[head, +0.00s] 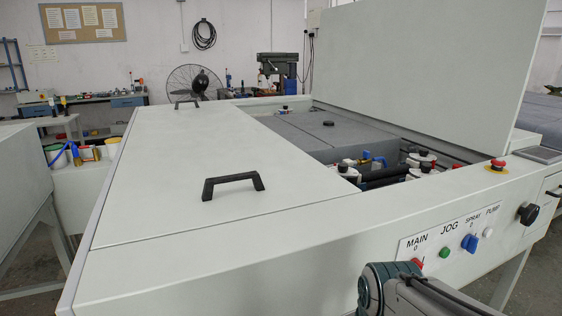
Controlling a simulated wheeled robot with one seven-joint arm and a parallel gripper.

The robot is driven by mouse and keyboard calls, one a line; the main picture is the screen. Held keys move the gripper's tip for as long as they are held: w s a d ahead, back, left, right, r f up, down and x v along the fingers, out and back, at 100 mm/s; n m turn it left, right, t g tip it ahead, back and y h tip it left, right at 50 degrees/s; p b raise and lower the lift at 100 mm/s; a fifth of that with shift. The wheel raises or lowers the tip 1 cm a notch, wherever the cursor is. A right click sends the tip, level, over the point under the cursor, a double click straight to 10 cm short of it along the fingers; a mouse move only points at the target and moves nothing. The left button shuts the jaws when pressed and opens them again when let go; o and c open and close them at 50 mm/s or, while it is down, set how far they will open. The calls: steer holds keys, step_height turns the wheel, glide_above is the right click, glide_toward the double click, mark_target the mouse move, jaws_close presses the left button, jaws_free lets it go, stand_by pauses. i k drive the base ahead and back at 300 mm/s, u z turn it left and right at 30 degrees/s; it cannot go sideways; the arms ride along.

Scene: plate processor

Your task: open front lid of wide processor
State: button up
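The wide processor (330,262) is a long pale grey machine that fills the middle of the head view. A wide flat lid (190,160) lies shut on its left part. This lid has a black bar handle (233,182) near me and a second black handle (187,101) towards its far end. Another large panel (425,80) stands raised on the right side, and the bay between them is open. Part of my arm shows at the bottom edge, over the machine's near side. My gripper is out of view, so its state and distance from the handles are hidden.
The control panel (450,233) on the near side carries a red knob, a green button and a blue switch. A red emergency button (497,165) sits on the top right corner. Grey covers (330,140) and rollers lie in the open bay. A bench (85,105) stands behind left.

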mark_target(180, 170)
steer(key=z, duration=0.75)
steer(key=k, duration=0.8)
steer(key=u, duration=1.05)
steer(key=i, duration=0.45)
